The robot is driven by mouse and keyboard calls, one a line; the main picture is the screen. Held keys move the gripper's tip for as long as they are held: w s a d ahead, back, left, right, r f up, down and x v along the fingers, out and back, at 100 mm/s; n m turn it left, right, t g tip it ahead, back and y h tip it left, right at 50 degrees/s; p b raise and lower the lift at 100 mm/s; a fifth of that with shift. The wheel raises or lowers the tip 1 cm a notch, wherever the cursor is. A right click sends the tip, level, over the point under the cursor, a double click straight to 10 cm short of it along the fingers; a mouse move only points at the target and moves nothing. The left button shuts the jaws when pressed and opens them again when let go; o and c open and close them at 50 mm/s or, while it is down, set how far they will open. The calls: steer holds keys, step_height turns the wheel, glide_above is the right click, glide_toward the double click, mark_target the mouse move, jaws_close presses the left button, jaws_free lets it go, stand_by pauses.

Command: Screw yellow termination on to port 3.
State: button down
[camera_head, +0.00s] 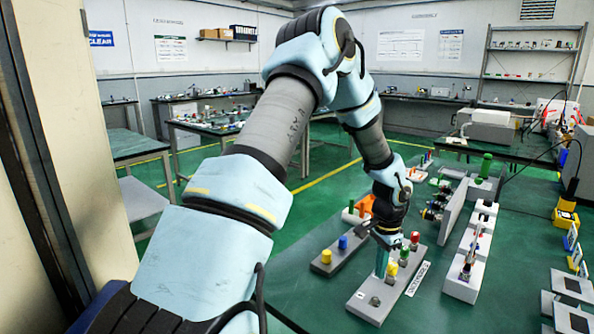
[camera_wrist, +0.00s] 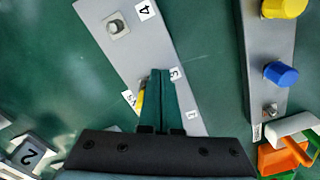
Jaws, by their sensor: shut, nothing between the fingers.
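My gripper (camera_head: 381,264) points down over the near grey port plate (camera_head: 366,310); its teal fingers are together and empty. In the wrist view the shut fingers (camera_wrist: 160,85) cover part of the plate, beside the label 3. A yellow termination (camera_head: 391,271) stands on this plate, close beside my fingers. In the wrist view only a yellow sliver (camera_wrist: 141,97) of it shows left of the fingers. Its seating and the port under it are hidden. A bare metal port (camera_wrist: 116,25) sits beside label 4. Green (camera_head: 404,254) and red (camera_head: 414,239) caps stand farther along the plate.
A second grey plate (camera_wrist: 263,50) lies alongside, with a blue cap (camera_wrist: 281,75) and another yellow cap (camera_wrist: 285,6). An orange holder (camera_head: 365,207) stands behind. A white fixture (camera_head: 466,290) stands to the right. Green tabletop is clear between the plates.

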step_height(320, 180, up, 6)
steer(key=p, duration=0.4)
steer(key=shift+f, duration=0.1)
